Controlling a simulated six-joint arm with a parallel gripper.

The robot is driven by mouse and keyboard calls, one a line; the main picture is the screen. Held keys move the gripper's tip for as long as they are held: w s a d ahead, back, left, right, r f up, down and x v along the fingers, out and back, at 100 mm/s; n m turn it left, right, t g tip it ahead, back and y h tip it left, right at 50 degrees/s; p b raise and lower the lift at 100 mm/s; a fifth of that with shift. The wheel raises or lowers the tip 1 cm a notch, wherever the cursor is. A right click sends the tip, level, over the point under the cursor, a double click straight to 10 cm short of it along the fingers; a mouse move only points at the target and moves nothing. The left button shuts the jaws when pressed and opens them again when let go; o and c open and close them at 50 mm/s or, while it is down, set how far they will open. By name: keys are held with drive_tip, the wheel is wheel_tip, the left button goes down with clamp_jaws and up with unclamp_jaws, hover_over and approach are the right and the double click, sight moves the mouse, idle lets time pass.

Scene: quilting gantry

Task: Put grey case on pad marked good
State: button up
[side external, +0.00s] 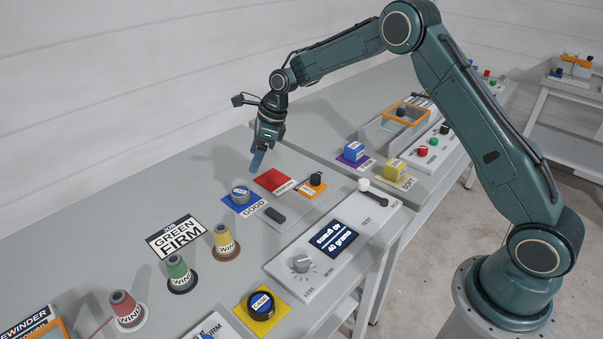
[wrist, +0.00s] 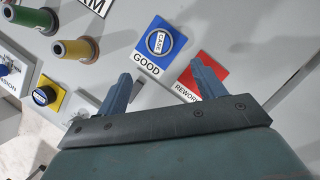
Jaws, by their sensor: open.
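A round grey case (side external: 240,194) with a blue top and a "CASE" label sits upright on the blue pad marked GOOD (side external: 252,206). In the wrist view the case (wrist: 159,41) lies inside the blue area of the GOOD pad (wrist: 147,69), just beyond my fingers. My gripper (side external: 258,160) is open and empty, pointing down above the table behind the case and apart from it. In the wrist view its two blue fingers (wrist: 160,76) are spread wide with nothing between them.
A red REWORK pad (side external: 275,181) lies beside the GOOD pad, bare. A black case (side external: 261,304) stands on a yellow pad in front.

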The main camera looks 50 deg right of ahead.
drive_tip(key=s+r+n+t+h, duration=0.1)
drive_tip(key=s+r+n+h, duration=0.1)
drive_tip(key=s+r+n, duration=1.4)
drive_tip(key=s+d+r+n+t+h, duration=0.1)
drive_tip(key=s+d+r+n, duration=0.2)
drive_tip(key=s+n, duration=0.7)
drive_tip(key=shift+s+t, duration=0.3)
drive_tip(key=shift+s, duration=7.95)
